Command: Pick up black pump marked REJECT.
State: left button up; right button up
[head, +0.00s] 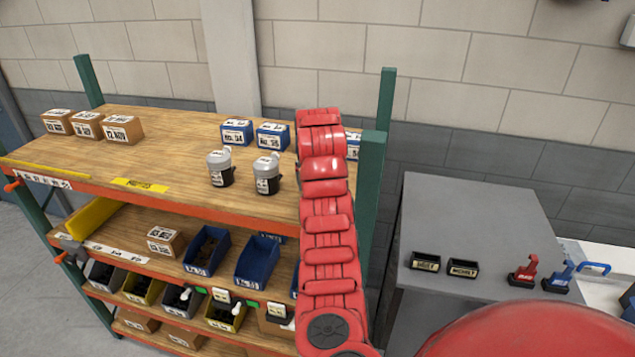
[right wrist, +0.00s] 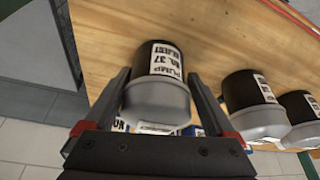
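A black pump with a grey cap (right wrist: 157,90), its white label reading "PUMP NO. 37 REJECT", stands on the wooden shelf top in the right wrist view. My right gripper (right wrist: 160,74) is open, with one finger on each side of this pump; narrow gaps seem to remain, though contact is hard to judge. In the head view my red right arm hides this pump and the gripper. Two similar pumps stand left of the arm in the head view, one (head: 220,168) and another (head: 266,174). My left gripper is not in view.
The two other pumps show close at the right in the right wrist view (right wrist: 250,103). Blue boxes (head: 237,131) stand behind, brown boxes (head: 123,129) at far left. A green post (head: 371,190) rises beside my arm. A grey cabinet (head: 470,215) stands right.

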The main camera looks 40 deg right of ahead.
grip_shut()
dwell(0.3)
jog(key=shift+d+r, duration=0.1)
